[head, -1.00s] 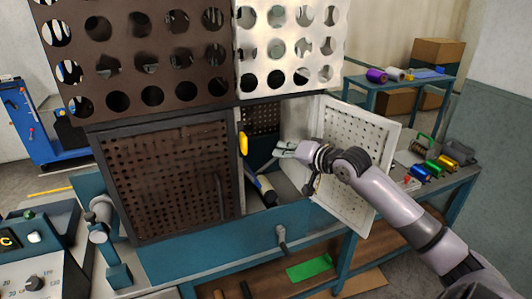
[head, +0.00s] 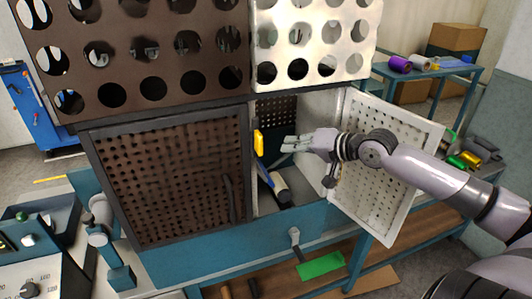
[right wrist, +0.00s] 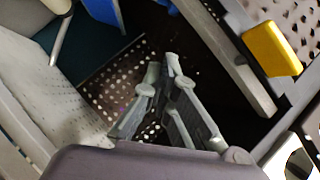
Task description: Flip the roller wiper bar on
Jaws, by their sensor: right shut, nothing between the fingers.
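The machine's cabinet (head: 275,224) has an open bay in the middle. A yellow handle-like piece (head: 259,142) stands on the bay's left edge; it also shows at upper right in the right wrist view (right wrist: 272,50). Inside the bay lies a tilted blue-and-white roller-like part (head: 277,185). I cannot tell which piece is the wiper bar. My right gripper (head: 287,145) is at the bay's mouth, just right of the yellow piece and apart from it. Its fingers are closed and empty, and they also show in the right wrist view (right wrist: 170,75). My left gripper is not in view.
A white perforated door (head: 385,165) stands open on the right, under my right arm. A dark perforated door (head: 165,180) covers the left side. Large punched panels (head: 310,12) hang above. A crank handle (head: 295,240) sticks out below the bay.

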